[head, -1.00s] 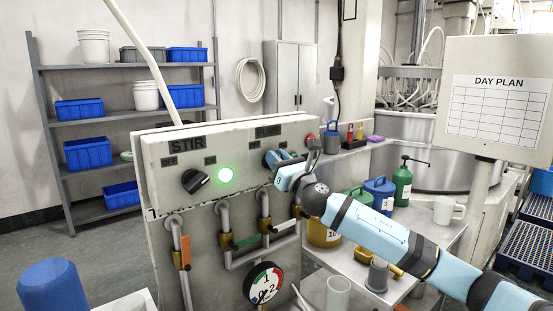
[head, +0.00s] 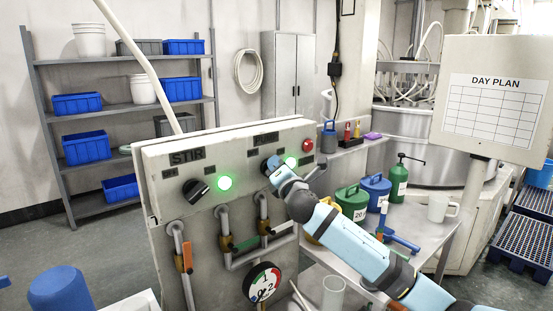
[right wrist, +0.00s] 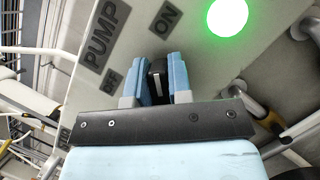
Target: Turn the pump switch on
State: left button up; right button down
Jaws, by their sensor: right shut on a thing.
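The pump switch, a black knob (right wrist: 157,80) with a white mark, sits on the pale control panel (head: 160,212) below its PUMP label (right wrist: 103,40). My right gripper (right wrist: 158,66) is shut on this knob, one blue finger on each side. The knob's handle points up in the right wrist view, roughly toward the ON label (right wrist: 165,20). In the head view my right gripper (head: 271,166) covers most of the switch. The green pump lamp (head: 290,161) beside it glows, also in the right wrist view. My left gripper is not in view.
The STIR knob (head: 196,189) and its lit green lamp (head: 225,183) are further left on the panel. A red button (head: 307,145) is at the right end. Pipes and a gauge (head: 263,283) are below. A table with jugs stands right, under my arm.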

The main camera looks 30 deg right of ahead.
jog(key=shift+m+g+h+p, duration=0.3)
jog(key=shift+m+p, duration=0.15)
jog(key=shift+m, duration=0.35)
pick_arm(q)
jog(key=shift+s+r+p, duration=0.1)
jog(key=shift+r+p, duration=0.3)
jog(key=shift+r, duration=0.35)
pick_arm(e)
jog(key=shift+d+m, duration=0.1)
jog(key=shift+m, duration=0.6)
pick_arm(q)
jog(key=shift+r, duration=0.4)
pick_arm(e)
jog(key=shift+f, duration=0.15)
jog(key=c, duration=1)
grip_release()
jog(key=shift+c, duration=0.2)
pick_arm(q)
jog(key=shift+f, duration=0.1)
pick_arm(e)
jog(key=shift+s+f, duration=0.15)
jog(key=shift+s, duration=0.15)
pick_arm(q)
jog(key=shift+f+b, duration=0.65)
jog(key=shift+b, duration=0.2)
pick_arm(e)
jog(key=v, duration=1.3)
jog(key=shift+a+r, duration=0.2)
jog(key=shift+r, duration=0.1)
